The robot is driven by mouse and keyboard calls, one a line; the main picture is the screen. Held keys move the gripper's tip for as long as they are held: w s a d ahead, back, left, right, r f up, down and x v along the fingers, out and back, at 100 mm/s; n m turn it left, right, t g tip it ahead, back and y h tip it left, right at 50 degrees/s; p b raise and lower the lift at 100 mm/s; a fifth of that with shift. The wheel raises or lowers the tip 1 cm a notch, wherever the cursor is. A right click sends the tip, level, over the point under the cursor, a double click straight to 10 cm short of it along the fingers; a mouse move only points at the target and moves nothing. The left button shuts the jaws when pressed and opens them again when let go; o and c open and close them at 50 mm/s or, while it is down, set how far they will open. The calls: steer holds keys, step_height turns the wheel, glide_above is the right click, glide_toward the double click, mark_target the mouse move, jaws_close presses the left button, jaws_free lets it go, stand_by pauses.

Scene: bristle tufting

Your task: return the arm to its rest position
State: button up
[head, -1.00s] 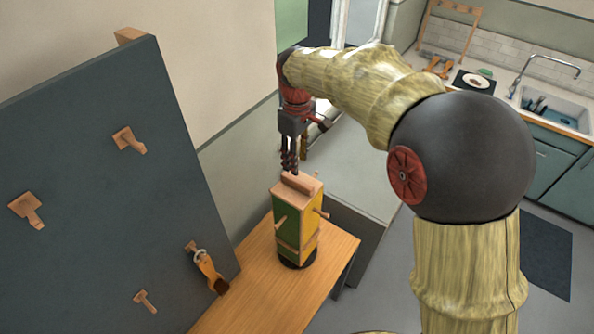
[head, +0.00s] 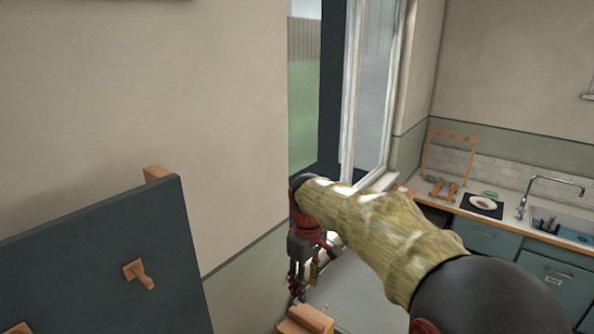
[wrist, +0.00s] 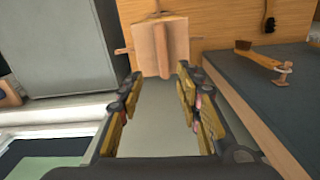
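My gripper (head: 298,292) hangs downward at the end of my arm in the head view, above a wooden block (head: 306,320) at the bottom edge. In the wrist view my gripper (wrist: 160,92) has its two fingers well apart with nothing between them. Beyond the fingertips is the block's pale top with a raised wooden bar (wrist: 164,47) and pegs at its sides. Most of the block is cut off in the head view.
A dark upright board (head: 95,265) with wooden pegs (head: 139,273) stands at the left. In the wrist view the board (wrist: 275,92) is at the right, and a dark-ended brush (wrist: 268,16) shows at the top. An open window (head: 365,90) and a sink counter (head: 510,215) lie behind.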

steer(key=s+f, duration=0.1)
steer(key=s+f+m, duration=0.1)
steer(key=f, duration=0.1)
steer(key=shift+s+d+m, duration=0.2)
steer(key=shift+d+m, duration=0.1)
steer(key=shift+d, duration=0.05)
steer(key=s+d+f+m+t+b, duration=0.1)
steer(key=s+d+f+m+b, duration=0.1)
steer(key=s+d+f+b, duration=0.3)
steer(key=s+d+f+m+t+b, duration=0.2)
steer(key=s+d+f+b, duration=0.3)
steer(key=s+b, duration=0.5)
steer(key=s+d+f+m+t+b, duration=0.2)
steer(key=s+d+f+b, duration=0.3)
steer(key=s+b, duration=0.3)
steer(key=s+m, duration=0.1)
steer(key=s, duration=0.2)
steer(key=shift+d+m, duration=0.3)
steer(key=shift+m, duration=0.1)
steer(key=shift+s, duration=0.1)
steer(key=shift+c, duration=0.6)
